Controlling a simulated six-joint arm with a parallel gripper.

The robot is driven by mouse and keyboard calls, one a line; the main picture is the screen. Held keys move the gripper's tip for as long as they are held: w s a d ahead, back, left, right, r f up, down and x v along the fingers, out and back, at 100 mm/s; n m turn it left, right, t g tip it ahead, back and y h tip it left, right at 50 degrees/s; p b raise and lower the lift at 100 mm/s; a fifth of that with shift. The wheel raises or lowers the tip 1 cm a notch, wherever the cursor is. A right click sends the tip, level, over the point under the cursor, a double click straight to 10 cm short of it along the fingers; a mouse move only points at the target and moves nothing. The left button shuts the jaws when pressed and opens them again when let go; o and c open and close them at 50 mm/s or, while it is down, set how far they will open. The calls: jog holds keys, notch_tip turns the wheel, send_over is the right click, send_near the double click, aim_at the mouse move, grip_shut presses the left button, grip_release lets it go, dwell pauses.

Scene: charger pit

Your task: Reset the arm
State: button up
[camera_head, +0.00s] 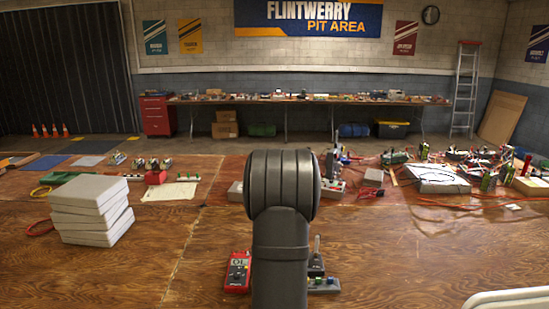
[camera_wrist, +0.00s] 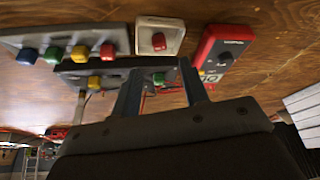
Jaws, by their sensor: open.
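In the head view my arm stands upright at the middle and hides the gripper. In the wrist view, a dark box with coloured buttons (camera_wrist: 121,77) lies just beyond the fingers. Behind it are a grey button panel (camera_wrist: 70,38), a small white box with a red button (camera_wrist: 160,36) and a red meter (camera_wrist: 212,52). Whether the fingers touch the dark box is unclear. The red meter (camera_head: 237,270) also shows left of my arm in the head view.
The wooden table holds a stack of grey slabs (camera_head: 91,214) at left and cluttered electronics with red cables at right, including a grey box (camera_head: 436,180). A dark box with a lever (camera_head: 316,268) is partly hidden by my arm. Bare wood lies at front left and right.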

jog(key=x, duration=0.7)
jog(key=shift+f, duration=0.45)
jog(key=shift+r, duration=0.1)
